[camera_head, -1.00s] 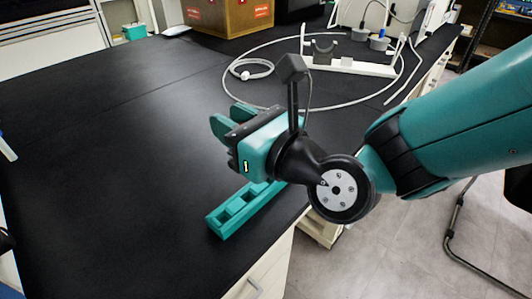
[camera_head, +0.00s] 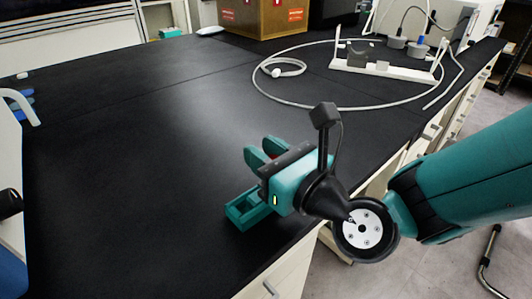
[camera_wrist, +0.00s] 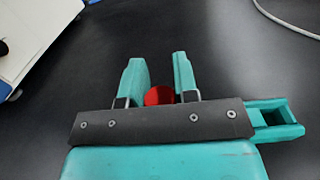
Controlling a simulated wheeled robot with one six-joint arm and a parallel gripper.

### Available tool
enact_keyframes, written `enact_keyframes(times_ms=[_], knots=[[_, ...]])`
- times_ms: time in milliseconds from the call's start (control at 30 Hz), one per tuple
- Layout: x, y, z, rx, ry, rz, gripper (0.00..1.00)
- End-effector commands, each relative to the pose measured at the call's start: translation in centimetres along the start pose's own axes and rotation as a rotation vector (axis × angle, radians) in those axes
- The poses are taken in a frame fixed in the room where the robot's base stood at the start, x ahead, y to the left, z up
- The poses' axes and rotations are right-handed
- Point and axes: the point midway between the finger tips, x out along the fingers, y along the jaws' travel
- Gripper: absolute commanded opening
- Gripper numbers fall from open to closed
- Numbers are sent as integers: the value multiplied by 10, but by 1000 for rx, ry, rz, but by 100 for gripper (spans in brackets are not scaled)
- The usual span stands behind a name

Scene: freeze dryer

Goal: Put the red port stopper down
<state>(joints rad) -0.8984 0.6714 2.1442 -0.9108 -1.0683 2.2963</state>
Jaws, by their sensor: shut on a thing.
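The red port stopper (camera_wrist: 159,96) sits between the two teal fingers of my gripper (camera_wrist: 158,82) in the wrist view, close to the palm. In the head view only a sliver of red (camera_head: 273,156) shows between the fingers of my gripper (camera_head: 263,150). The gripper is shut on it, above the black tabletop near the front edge. I cannot tell how high the stopper is above the table.
The black bench (camera_head: 140,190) is clear to the left and behind the gripper. A white hose (camera_head: 330,105) loops across the back right near a white stand (camera_head: 395,69). A cardboard box (camera_head: 262,18) stands at the back. The bench's front edge is close on the right.

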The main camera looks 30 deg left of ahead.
Motion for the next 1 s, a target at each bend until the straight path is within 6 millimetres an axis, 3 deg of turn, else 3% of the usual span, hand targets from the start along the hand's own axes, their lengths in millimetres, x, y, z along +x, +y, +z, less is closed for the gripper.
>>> enact_keyframes(times_ms=[367,400,500,767,933,1000], knots=[[0,0,-10,0,0,-1,0],[0,0,-10,0,1,-1,30],[0,0,-10,0,1,-1,53],[0,0,-9,0,0,-1,53],[0,0,8,-1,-2,0,53],[-13,-1,-3,3,4,-2,53]])
